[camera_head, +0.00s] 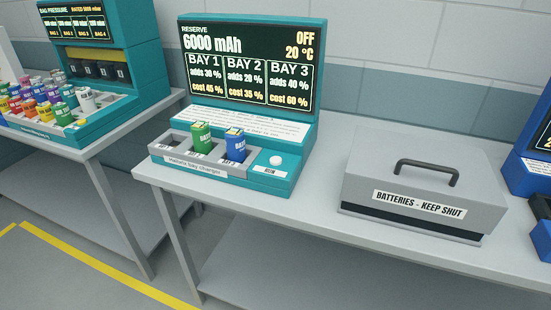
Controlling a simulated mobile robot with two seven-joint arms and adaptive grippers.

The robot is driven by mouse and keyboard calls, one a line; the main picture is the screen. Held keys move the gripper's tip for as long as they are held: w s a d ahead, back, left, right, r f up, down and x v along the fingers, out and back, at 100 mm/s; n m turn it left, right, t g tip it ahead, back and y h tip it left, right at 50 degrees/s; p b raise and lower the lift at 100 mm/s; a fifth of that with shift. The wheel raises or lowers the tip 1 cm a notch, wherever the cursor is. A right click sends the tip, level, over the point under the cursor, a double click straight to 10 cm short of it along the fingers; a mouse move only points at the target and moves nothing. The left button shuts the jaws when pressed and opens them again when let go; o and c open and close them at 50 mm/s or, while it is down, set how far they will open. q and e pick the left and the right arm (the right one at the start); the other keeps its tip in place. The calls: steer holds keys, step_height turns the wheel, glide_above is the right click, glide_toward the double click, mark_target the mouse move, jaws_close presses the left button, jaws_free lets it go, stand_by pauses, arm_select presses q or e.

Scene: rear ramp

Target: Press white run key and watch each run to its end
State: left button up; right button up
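The white run key (275,160) is a round button on the teal console (262,183), above a label reading RUN. The console's screen (250,62) reads RESERVE 6000 mAh, OFF, 20 °C. It lists bay 1 adds 30 % cost 45 %, bay 2 adds 20 % cost 35 %, bay 3 adds 40 % cost 60 %. In the grey bay tray (190,166), a green battery (201,140) stands in the middle bay and a blue battery (235,146) in the right bay. The left bay looks empty. Neither of my grippers is in view.
A shut grey box (425,190) with a black handle, marked BATTERIES - KEEP SHUT, stands right of the console. Another teal console (95,45) with many coloured canisters stands on the left table. A blue device (526,172) is cut off at the right edge.

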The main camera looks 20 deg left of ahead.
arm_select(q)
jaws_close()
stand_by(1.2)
